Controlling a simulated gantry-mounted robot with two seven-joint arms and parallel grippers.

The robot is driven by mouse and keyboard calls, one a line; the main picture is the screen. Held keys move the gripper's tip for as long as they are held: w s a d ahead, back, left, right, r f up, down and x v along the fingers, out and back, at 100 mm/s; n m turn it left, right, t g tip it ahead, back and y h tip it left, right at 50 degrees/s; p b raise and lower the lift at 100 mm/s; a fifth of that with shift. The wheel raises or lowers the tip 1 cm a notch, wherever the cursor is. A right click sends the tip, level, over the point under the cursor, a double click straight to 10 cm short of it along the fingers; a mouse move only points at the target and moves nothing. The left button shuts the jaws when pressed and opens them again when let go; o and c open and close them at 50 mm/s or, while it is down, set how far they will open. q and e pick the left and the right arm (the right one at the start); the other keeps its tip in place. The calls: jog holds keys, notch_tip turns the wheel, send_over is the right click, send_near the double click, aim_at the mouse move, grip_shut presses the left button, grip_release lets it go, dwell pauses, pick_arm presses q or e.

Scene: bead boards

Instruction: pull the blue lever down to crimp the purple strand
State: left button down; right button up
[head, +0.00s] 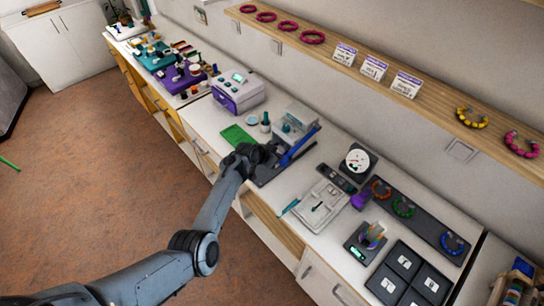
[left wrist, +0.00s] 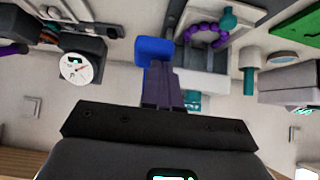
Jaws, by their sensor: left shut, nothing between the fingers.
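The blue lever (head: 302,143) slants up from the dark crimping press on the white counter in the head view. Its blue end (left wrist: 155,50) shows in the left wrist view, right at the tips of my left gripper. My left gripper (head: 262,153) is shut and empty, close beside the press in the head view. Its closed dark fingers (left wrist: 162,88) point at the blue end; I cannot tell whether they touch it. The purple strand (left wrist: 205,36) forms a beaded ring on the press, beside the lever, in the left wrist view. My arm hides part of the press in the head view.
A green mat (head: 236,136) and a lilac machine (head: 238,93) lie left of the press. A white tray (head: 320,205), a round dial gauge (head: 357,160) and a dark bracelet board (head: 425,217) lie to the right. A wooden shelf (head: 390,85) runs above the counter.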

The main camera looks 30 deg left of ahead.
pick_arm(q)
jog(key=p+v, duration=0.6)
jog(key=v, duration=0.7)
jog(key=shift+w+r+p, duration=0.2)
jog(key=shift+r+p, duration=0.2)
jog(key=shift+r, duration=0.2)
jog(key=shift+f, duration=0.1)
